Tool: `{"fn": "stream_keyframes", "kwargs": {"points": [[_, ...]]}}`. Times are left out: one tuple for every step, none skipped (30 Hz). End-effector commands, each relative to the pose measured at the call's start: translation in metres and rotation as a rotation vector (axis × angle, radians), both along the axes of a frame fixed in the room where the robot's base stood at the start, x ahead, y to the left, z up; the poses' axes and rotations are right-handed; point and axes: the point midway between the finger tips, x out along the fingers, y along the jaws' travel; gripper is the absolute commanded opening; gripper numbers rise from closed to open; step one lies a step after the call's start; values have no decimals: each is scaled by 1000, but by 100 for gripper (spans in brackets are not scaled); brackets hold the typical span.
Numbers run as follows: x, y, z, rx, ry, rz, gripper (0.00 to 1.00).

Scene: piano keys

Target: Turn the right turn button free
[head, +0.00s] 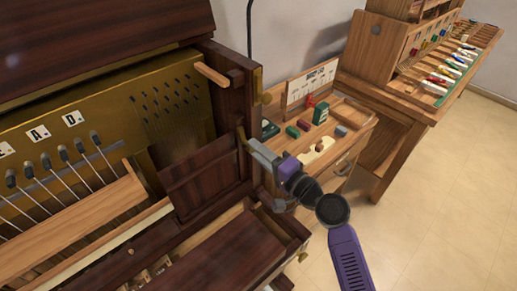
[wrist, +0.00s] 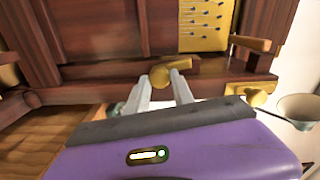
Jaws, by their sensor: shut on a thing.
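The right turn button (wrist: 157,76) is a small brass piece with a rounded knob and a short arm pointing right, on a dark wooden rail in the wrist view. My gripper (wrist: 158,82) has its two pale fingers on either side of the knob and is shut on it. In the head view my gripper (head: 246,142) reaches the right end of the piano case from the right. The button is hard to make out there, largely covered by the fingers. The dark wooden panel (head: 205,180) stands beside it.
The open piano action (head: 60,165) fills the left side of the head view. A pulled-out dark drawer (head: 235,255) lies below the panel. A workbench with small parts (head: 340,150) stands behind my gripper, and another bench (head: 410,90) farther right. The floor (head: 440,210) at right is clear.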

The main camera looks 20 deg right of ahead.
Motion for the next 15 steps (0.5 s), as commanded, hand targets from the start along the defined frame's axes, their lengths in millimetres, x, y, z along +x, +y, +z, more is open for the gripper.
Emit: {"fn": "stream_keyframes", "kwargs": {"points": [[0,-1,0,29,11,-1,0],[0,-1,0,45,17,-1,0],[0,-1,0,67,24,-1,0],[0,-1,-1,80,28,-1,0],[0,-1,-1,95,33,-1,0],[0,-1,-1,110,38,-1,0],[0,-1,-1,121,41,-1,0],[0,-1,-1,131,44,-1,0],[0,-1,-1,142,48,-1,0],[0,-1,-1,149,50,-1,0],[0,-1,-1,155,52,-1,0],[0,-1,-1,163,55,-1,0],[0,-1,-2,168,56,-1,0],[0,-1,-2,172,58,-1,0],[0,-1,-2,175,59,-1,0]]}}
